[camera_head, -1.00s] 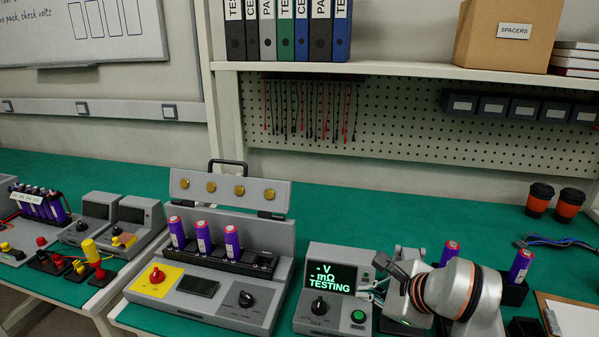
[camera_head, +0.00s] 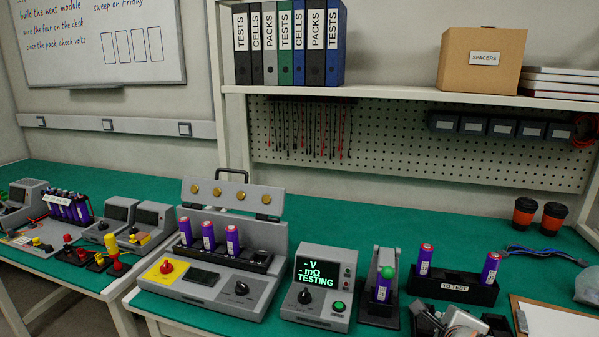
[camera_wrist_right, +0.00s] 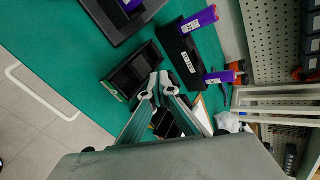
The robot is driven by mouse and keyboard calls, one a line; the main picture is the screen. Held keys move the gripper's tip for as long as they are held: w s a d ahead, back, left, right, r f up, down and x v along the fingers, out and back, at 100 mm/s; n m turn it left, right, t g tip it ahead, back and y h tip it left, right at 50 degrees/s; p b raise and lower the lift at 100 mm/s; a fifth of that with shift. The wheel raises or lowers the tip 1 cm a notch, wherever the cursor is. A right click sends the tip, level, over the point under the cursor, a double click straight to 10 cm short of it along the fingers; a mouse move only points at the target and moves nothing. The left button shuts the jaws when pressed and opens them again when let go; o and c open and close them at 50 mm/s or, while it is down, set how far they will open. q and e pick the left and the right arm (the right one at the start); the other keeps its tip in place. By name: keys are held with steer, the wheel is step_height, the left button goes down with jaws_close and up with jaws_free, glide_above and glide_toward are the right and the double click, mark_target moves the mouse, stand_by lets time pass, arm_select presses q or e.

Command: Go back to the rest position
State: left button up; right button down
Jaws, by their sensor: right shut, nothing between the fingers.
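My right gripper (camera_head: 460,322) is at the bottom edge of the head view, partly cut off, in front of the cell rack marked "TO TEST" (camera_head: 455,287). In the right wrist view its fingers (camera_wrist_right: 158,92) are together with nothing between them, beside a black bin (camera_wrist_right: 117,82). The rack holds two purple cells (camera_head: 424,260), upright and apart. Another purple cell (camera_head: 382,289) stands in the grey test stand (camera_head: 371,262), with a green ball-shaped part by its top. The tester (camera_head: 317,293) reads "TESTING". My left gripper is not in view.
A charger-like unit (camera_head: 200,287) with three purple cells stands left of the tester, its lid raised. A clipboard (camera_head: 560,318) lies right of the gripper. Two cups (camera_head: 524,212) and blue wires stand behind. The green bench (camera_head: 370,220) is clear at the back.

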steer(key=s+d+r+t+h, duration=0.25)
steer(key=d+h, duration=0.25)
steer(key=d, duration=0.3)
step_height(320, 180, up, 6)
steer(key=s+a+n+t+h+p, duration=0.1)
steer(key=s+n+t+h, duration=0.15)
steer(key=n+t, duration=0.2)
steer(key=s+a+f+n+y+p, duration=0.1)
steer(key=s+a+f+n+y, duration=0.2)
steer(key=a+f+n+y, duration=0.55)
steer(key=s+a+f+n+y, duration=0.3)
steer(key=a+f+n+y, duration=0.25)
steer(key=a+n, duration=0.45)
arm_select(q)
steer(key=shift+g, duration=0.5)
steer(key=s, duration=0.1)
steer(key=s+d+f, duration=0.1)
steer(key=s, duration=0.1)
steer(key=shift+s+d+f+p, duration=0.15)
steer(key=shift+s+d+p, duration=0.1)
steer(key=shift+p, duration=0.05)
arm_select(e)
steer(key=s+f+n+g, duration=0.6)
steer(key=s+f, duration=0.7)
steer(key=f, duration=0.5)
steer(key=shift+s+d+f+n+g, duration=0.2)
steer(key=shift+s+d+n+g, duration=0.1)
steer(key=shift+n+g, duration=0.15)
